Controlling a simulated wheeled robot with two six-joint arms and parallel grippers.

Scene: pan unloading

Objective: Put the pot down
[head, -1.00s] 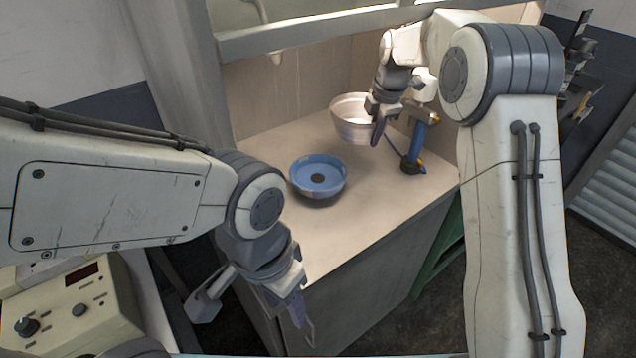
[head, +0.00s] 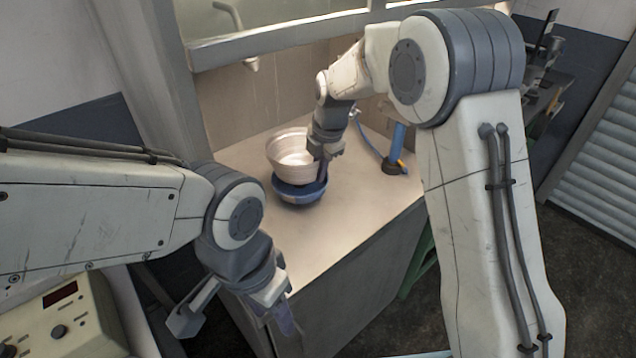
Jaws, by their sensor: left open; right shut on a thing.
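The pot (head: 288,160), a pale, pinkish-white round vessel, is roughly upright at the left middle of the counter. My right gripper (head: 322,168) is shut on its right side. The pot overlaps a blue bowl (head: 300,197) on the counter, hiding most of its inside. I cannot tell whether the pot touches the bowl or hangs just above it. My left gripper (head: 286,316) is open and empty, low in front of the counter and away from the pot.
The counter (head: 345,215) is clear in front and to the right of the bowl. A blue upright fixture (head: 398,138) stands at its right back. A wall and ledge close off the back. A cream control box (head: 65,325) is at the lower left.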

